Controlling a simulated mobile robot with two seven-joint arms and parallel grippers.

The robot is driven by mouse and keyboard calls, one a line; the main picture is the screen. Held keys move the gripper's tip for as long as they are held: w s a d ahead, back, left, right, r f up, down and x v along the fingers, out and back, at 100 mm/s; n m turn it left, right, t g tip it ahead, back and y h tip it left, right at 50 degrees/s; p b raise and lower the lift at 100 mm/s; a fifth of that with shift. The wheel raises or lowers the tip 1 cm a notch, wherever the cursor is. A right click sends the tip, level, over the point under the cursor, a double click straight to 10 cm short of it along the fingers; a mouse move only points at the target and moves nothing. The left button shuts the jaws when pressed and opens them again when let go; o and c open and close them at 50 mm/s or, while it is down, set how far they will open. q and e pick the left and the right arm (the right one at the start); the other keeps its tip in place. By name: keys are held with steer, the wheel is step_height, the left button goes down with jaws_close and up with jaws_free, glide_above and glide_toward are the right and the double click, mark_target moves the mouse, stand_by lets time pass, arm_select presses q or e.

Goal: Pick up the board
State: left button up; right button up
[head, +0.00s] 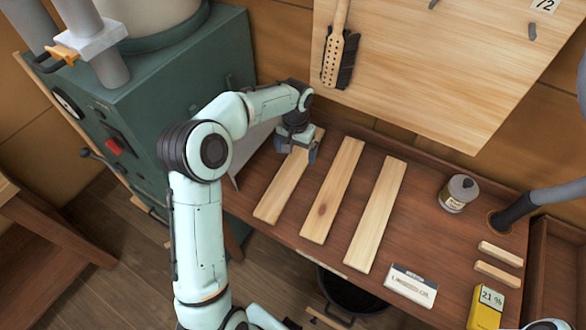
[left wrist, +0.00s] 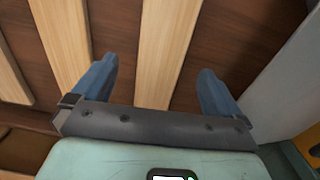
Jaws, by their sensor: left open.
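Three pale wooden boards lie side by side on the brown bench: a left board (head: 282,188), a middle board (head: 332,192) with a dark knot, and a right board (head: 376,215). My left gripper (head: 297,152) is open at the far end of the left board, pointing down. In the left wrist view, the left board (left wrist: 165,45) runs between the open fingers (left wrist: 156,88), with a gap on each side. The middle board (left wrist: 65,45) lies just outside one finger. I cannot tell how far the fingertips are above the bench. My right gripper is not in view.
A green machine (head: 180,95) stands left of the bench (head: 425,195). A pale tool panel (head: 430,70) rises behind it.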

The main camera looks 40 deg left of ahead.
mark_target(295, 164)
arm_select(q)
steer(key=shift+a+f, duration=0.15)
steer(key=shift+f, duration=2.6)
steer(key=shift+r, duration=0.1)
steer(key=c, duration=1.2)
